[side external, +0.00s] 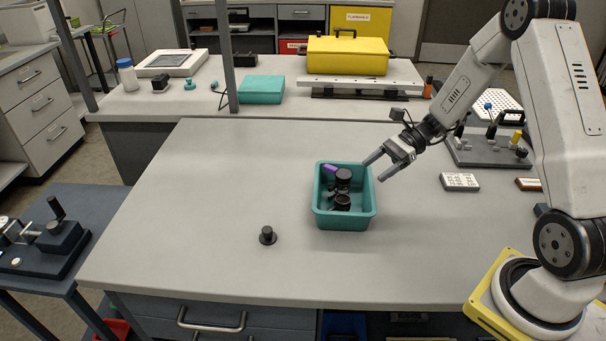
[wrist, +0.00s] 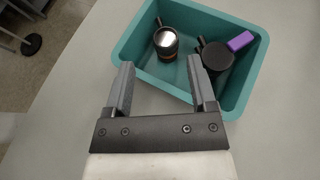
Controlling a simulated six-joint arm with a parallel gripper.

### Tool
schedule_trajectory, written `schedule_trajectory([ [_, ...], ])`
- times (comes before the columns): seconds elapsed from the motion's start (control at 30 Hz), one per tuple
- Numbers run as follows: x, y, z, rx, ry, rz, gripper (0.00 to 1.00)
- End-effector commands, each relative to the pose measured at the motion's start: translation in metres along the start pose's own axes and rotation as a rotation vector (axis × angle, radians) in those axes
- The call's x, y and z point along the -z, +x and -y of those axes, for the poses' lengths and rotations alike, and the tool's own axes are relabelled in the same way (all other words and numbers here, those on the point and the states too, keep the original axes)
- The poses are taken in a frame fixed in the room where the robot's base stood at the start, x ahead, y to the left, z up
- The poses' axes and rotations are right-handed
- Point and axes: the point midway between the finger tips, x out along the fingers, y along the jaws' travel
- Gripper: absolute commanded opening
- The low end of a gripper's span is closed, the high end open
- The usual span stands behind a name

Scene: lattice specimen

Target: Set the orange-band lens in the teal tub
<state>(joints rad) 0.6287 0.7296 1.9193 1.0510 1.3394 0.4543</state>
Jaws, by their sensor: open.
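The teal tub (side external: 345,221) stands on the grey bench in the side external view; its rim (wrist: 258,70) also shows in the wrist view. The orange-band lens (wrist: 166,44) is inside the tub, dark with a thin orange band and a bright glass top. In the side external view it appears to be the nearer dark piece (side external: 342,202), its band not clear. My gripper (side external: 375,170) is open and empty, above and just right of the tub. In the wrist view its fingers (wrist: 160,75) reach over the tub's near edge, apart from the lens.
A second dark cylinder (wrist: 216,66) and a purple block (wrist: 240,41) are also in the tub. A small black knobbed piece (side external: 268,236) stands on the bench to the left. A white labelled block (side external: 459,182) and a grey fixture board (side external: 487,148) lie right. The bench's left half is mostly clear.

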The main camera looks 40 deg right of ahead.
Motion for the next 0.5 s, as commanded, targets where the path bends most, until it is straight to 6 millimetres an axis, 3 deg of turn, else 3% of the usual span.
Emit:
schedule_trajectory([
  [0.27,-0.011,0.030,-0.045,-0.223,-0.271,-0.280,0.72],
  [0.5,-0.017,0.041,-0.090,-0.489,-0.723,-0.587,0.72],
])
